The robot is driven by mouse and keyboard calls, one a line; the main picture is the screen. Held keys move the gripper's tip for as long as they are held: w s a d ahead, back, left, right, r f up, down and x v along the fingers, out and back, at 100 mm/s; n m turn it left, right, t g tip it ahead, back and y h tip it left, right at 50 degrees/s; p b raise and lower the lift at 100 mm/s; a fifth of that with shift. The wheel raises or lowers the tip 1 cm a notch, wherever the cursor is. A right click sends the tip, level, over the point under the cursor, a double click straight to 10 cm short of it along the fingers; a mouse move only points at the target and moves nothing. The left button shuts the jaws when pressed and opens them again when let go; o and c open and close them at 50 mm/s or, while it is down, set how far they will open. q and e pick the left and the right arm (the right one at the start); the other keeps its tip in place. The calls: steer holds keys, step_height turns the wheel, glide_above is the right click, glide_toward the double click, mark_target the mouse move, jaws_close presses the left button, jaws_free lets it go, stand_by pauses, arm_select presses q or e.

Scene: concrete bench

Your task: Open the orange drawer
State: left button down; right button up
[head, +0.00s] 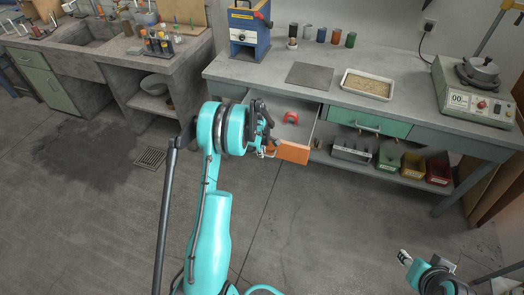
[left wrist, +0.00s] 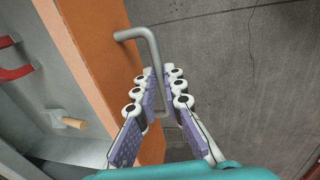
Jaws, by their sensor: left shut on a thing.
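The orange drawer (head: 293,153) is pulled out from under the bench, and its open inside shows in the head view. Its orange front (left wrist: 100,60) and grey bar handle (left wrist: 150,45) show close up in the left wrist view. My left gripper (head: 268,146) is at the drawer front, its arm hiding part of the drawer. In the left wrist view my left gripper (left wrist: 160,82) has its fingers on both sides of the handle and is shut on it. My right gripper (head: 404,257) is far off at the lower right, small, its jaws unclear.
Inside the drawer lie a red curved thing (head: 290,117) and, in the left wrist view, a wooden-looking piece (left wrist: 67,122). A green drawer (head: 369,122) is to the right. Coloured bins (head: 412,168) stand on the lower shelf. The floor in front is clear.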

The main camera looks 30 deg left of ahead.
arm_select(q)
steer(key=c, duration=1.6)
jaws_free()
step_height(320, 180, up, 12)
steer(key=s, duration=0.2)
steer(key=shift+s+d, duration=0.15)
steer(key=shift+d, duration=0.1)
steer(key=shift+f, duration=0.15)
